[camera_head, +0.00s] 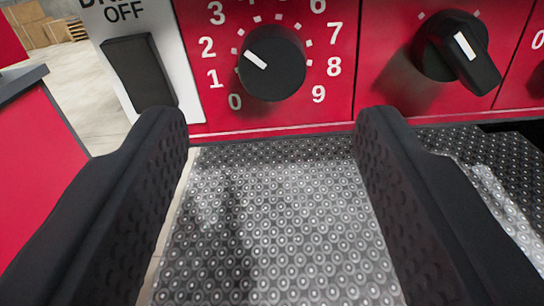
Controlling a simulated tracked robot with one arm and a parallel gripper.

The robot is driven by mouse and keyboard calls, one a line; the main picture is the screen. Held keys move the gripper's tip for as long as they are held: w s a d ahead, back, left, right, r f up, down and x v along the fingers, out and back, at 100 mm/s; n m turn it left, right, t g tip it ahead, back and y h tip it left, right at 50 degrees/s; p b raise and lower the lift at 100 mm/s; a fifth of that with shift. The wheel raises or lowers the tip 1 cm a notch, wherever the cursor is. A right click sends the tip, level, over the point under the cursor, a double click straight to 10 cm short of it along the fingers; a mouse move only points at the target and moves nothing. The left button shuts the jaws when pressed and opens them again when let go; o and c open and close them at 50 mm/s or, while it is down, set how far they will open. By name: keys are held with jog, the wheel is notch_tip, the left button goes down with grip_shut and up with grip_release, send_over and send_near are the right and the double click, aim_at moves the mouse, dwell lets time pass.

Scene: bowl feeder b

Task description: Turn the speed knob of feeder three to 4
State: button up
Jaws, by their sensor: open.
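A round black knob (272,62) sits on a red panel (335,95) at the upper middle, ringed by white digits and tick marks. Its white pointer line aims left and slightly up, near the 2. The digits 4 and 5 are cut off by the top edge. No feeder number is visible, so I cannot tell which feeder this is. My gripper (272,122) is open and empty. Its two black textured fingers are spread left and right below the knob, apart from it.
A black switch (141,72) on a white plate marked OFF stands left of the dial. A black lever-shaped knob (456,50) with a white mark is on the panel at the right. A studded grey metal surface (275,235) lies below. Boxes (40,28) stand far back left.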

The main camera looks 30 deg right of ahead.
jog(key=b+v, duration=0.4)
jog(key=v, duration=0.4)
jog(key=shift+b, duration=0.35)
jog(key=shift+s+a, duration=0.1)
